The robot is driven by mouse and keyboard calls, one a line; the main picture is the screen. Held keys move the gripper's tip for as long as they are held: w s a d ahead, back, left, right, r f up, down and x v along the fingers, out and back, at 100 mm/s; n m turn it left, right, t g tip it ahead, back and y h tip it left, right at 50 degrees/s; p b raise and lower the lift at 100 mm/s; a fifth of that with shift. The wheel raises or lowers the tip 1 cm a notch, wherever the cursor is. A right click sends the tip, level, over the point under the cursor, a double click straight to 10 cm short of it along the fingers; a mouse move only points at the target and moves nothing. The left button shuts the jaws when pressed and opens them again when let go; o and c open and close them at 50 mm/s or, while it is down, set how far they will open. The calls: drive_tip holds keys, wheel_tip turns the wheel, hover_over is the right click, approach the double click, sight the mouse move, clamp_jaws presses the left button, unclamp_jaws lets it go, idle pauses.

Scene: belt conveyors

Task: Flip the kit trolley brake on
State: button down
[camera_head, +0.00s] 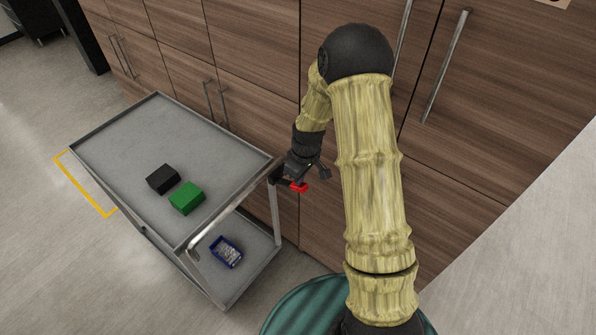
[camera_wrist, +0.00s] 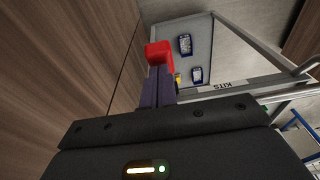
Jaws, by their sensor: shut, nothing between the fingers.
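The kit trolley (camera_head: 112,133) is a grey two-tier cart beside the wooden cabinets. Its brake lever (camera_head: 298,187) has a red end and sits at the trolley's right corner, near the top tray. The red end also shows in the wrist view (camera_wrist: 158,54), just beyond my fingertips. My gripper (camera_wrist: 160,74) is shut with nothing held, and its fingers point at the red lever. In the head view my gripper (camera_head: 292,180) is right at that corner, partly hiding the lever's mount. I cannot tell whether fingers and lever touch.
A black box (camera_head: 162,179) and a green box (camera_head: 187,198) lie on the top tray. Wooden cabinets (camera_head: 255,100) with bar handles stand close behind. Open floor (camera_head: 50,240) lies left of the trolley.

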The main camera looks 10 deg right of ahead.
wheel_tip(320, 180, down, 9)
drive_tip(key=s+d+b, duration=0.2)
drive_tip(key=s+b, duration=0.1)
drive_tip(key=b, duration=0.3)
drive_tip(key=shift+b, duration=0.35)
drive_tip(key=shift+s+d+f, duration=0.1)
drive_tip(key=s+d+r+p, duration=0.1)
drive_tip(key=s+d+r, duration=0.5)
drive_tip(key=r, duration=0.3)
drive_tip(key=shift+s+d+r+p, duration=0.2)
drive_tip(key=shift+s+r+p, duration=0.1)
drive_tip(key=shift+s, duration=0.25)
idle(0.3)
